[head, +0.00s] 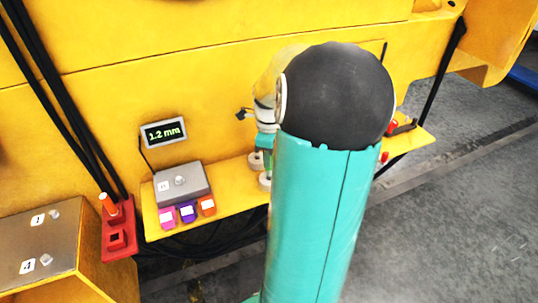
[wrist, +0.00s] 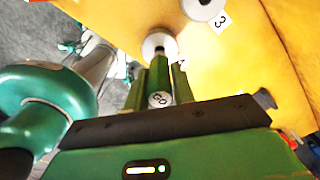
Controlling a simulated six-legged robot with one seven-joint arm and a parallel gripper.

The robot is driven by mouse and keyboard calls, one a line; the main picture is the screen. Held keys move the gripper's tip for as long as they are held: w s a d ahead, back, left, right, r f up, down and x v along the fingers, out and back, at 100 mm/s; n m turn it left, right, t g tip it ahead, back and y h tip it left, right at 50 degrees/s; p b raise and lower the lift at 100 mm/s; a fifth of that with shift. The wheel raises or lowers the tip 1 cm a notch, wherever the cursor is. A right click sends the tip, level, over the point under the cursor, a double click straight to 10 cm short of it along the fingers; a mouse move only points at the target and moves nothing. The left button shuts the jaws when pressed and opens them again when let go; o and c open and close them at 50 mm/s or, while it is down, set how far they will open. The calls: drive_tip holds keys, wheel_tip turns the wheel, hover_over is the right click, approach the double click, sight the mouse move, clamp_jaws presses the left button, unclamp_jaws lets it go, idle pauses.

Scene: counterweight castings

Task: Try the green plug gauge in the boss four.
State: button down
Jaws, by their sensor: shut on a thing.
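My gripper (wrist: 158,82) is shut on the green plug gauge (wrist: 158,74), whose round grey, marked end (wrist: 160,98) faces the wrist camera. The gauge's far end points at a pale ring-shaped boss (wrist: 151,43) on a yellow face. It overlaps the dark hole there, but I cannot tell whether it is in the hole. A small label (wrist: 181,62) beside this boss is partly hidden and hard to read. Another boss (wrist: 204,3) has a label 3 (wrist: 221,21). In the head view my gripper (head: 265,139) is mostly hidden behind my arm, above pale rings (head: 264,180).
A grey box (head: 182,183) and several coloured blocks (head: 187,213) stand on the yellow ledge (head: 155,228). A display (head: 164,133) reads 1.2 mm. At left are a red holder (head: 118,240) and a metal plate (head: 30,245) labelled 1 and 4. Black cables hang behind.

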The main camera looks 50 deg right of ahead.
drive_tip(key=shift+f, duration=2)
idle(2.2)
idle(0.5)
drive_tip(key=c, duration=1.1)
unclamp_jaws()
wheel_tip(320, 180, up, 26)
drive_tip(key=shift+f, duration=0.1)
